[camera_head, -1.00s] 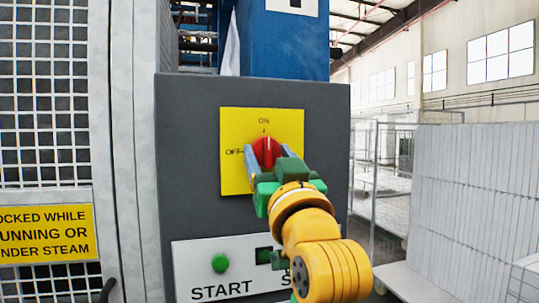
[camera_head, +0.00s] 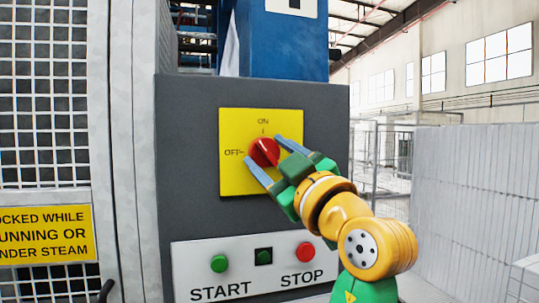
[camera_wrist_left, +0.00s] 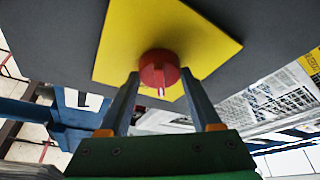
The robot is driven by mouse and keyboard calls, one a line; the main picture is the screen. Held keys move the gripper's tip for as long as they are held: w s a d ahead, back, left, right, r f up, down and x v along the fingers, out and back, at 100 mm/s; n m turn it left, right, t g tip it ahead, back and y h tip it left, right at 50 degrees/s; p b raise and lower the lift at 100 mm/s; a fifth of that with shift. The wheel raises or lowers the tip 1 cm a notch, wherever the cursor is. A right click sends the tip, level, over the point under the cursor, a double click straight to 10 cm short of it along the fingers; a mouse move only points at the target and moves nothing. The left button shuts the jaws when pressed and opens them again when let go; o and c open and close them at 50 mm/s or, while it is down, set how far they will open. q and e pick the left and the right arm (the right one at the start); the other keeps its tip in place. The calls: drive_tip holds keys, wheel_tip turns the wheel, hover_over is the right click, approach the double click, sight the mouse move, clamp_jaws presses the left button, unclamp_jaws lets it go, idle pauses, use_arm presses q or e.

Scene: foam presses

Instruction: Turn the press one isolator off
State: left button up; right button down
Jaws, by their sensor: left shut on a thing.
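The press one isolator is a red rotary knob (camera_head: 264,152) on a yellow plate (camera_head: 235,180) marked ON at the top and OFF at the left. The knob's grip is slanted, between the ON and OFF marks. My left gripper (camera_head: 271,160) is shut on the knob, one finger at its lower left and one at its upper right. In the left wrist view the red knob (camera_wrist_left: 160,70) sits between the tips of my left gripper (camera_wrist_left: 159,82), with a pale mark on its rim. My right gripper is not in view.
The plate is on a dark grey panel (camera_head: 185,140). Below are a green START button (camera_head: 219,263) and a red STOP button (camera_head: 305,252). A mesh guard (camera_head: 40,100) with a yellow sign (camera_head: 45,234) stands left. Pale stacked blocks (camera_head: 475,190) stand right.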

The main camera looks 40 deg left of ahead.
use_arm(q)
drive_tip(key=n+g, duration=0.1)
drive_tip(key=n, duration=0.2)
drive_tip(key=n+g, duration=0.2)
drive_tip(key=n, duration=0.2)
drive_tip(key=shift+r, duration=0.15)
drive_tip(key=n+h, duration=0.1)
drive_tip(key=n, duration=0.1)
drive_tip(key=n+g, duration=0.1)
drive_tip(key=n, duration=0.2)
drive_tip(key=shift+h, duration=0.4)
drive_tip(key=shift+n, duration=0.3)
drive_tip(key=o, duration=1.4)
drive_tip(key=shift+w, duration=0.1)
drive_tip(key=v, duration=0.7)
drive_tip(key=shift+d+r, duration=0.1)
